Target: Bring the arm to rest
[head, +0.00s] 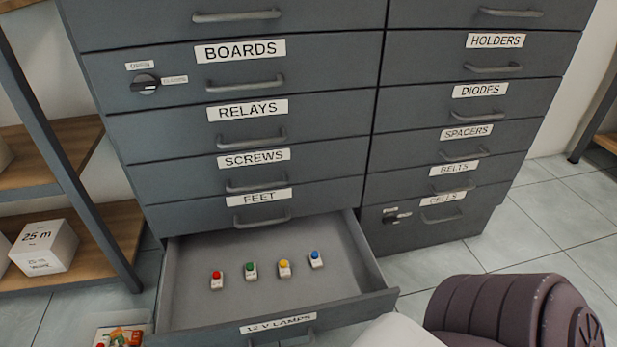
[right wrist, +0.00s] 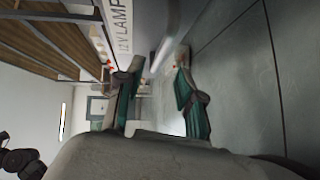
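My right gripper (right wrist: 160,64) shows in the right wrist view with its two teal-padded fingers spread apart. I see nothing held between them. The open drawer labelled 12 V LAMPS (right wrist: 118,28) is just beyond the fingers, its front turned on its side in that view. In the head view the same drawer (head: 345,309) is pulled out at the bottom left of the cabinet. A thick arm link of mine (head: 500,310) fills the bottom right, right of the drawer, and hides the gripper there. My left gripper is in neither view.
The drawer holds a red (head: 217,280), a green (head: 250,271), a yellow (head: 284,268) and a blue lamp (head: 316,259). The other cabinet drawers (head: 250,110) look shut. A shelf with a white box (head: 45,247) stands left. Tiled floor (head: 555,215) lies clear at right.

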